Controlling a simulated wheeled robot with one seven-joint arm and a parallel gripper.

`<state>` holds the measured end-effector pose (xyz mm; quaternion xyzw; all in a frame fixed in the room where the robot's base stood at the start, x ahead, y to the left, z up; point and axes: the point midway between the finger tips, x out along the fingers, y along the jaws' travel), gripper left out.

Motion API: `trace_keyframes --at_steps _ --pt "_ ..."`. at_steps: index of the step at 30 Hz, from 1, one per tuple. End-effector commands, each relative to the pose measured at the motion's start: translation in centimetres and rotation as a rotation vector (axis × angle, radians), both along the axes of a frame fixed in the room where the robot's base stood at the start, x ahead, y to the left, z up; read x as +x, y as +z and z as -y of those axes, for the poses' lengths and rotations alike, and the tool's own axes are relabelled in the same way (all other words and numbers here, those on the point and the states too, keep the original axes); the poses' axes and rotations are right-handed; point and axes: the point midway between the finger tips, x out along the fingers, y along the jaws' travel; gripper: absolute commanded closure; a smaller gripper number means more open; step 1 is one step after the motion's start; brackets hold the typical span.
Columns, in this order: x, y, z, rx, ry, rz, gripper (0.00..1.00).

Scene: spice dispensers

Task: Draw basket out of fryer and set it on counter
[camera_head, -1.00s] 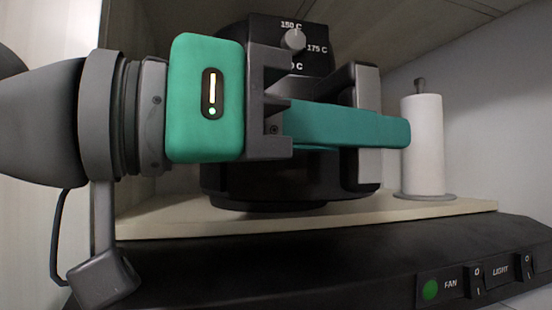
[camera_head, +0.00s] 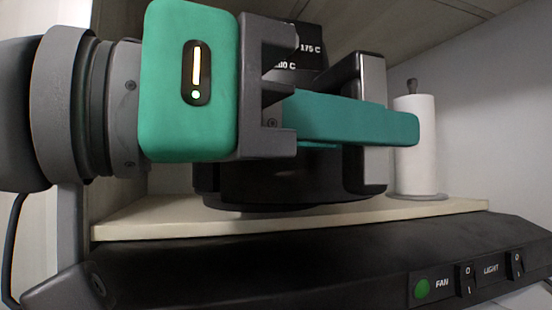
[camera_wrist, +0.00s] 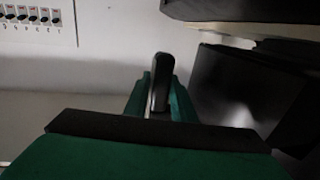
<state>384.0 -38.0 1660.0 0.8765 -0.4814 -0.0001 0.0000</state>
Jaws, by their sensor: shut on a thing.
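The black air fryer (camera_head: 275,182) stands on a pale shelf, with temperature marks on its upper front. The basket's dark grey upright handle (camera_head: 371,78) projects from its front; it also shows in the wrist view (camera_wrist: 161,84). My gripper (camera_head: 385,127), with a green body and teal fingers, is shut on this handle. One finger crosses in front of the handle in the head view. In the wrist view the fingers lie on both sides of it. My gripper hides much of the fryer front, so I cannot tell how far out the basket is.
A paper towel roll (camera_head: 415,146) stands right of the fryer on the pale shelf (camera_head: 150,216). Below is a black hood with a fan and light switch panel (camera_head: 465,277). A cabinet panel lies close overhead. The wrist view shows a switch panel (camera_wrist: 38,17) on the wall.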

Motion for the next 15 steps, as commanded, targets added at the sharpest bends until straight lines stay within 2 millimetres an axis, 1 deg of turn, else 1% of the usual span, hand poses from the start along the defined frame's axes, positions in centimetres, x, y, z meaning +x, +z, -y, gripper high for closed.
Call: trace_keyframes --at_steps 15 --pt "-1.01 -0.01 0.59 -0.001 -0.005 -0.002 1.0"
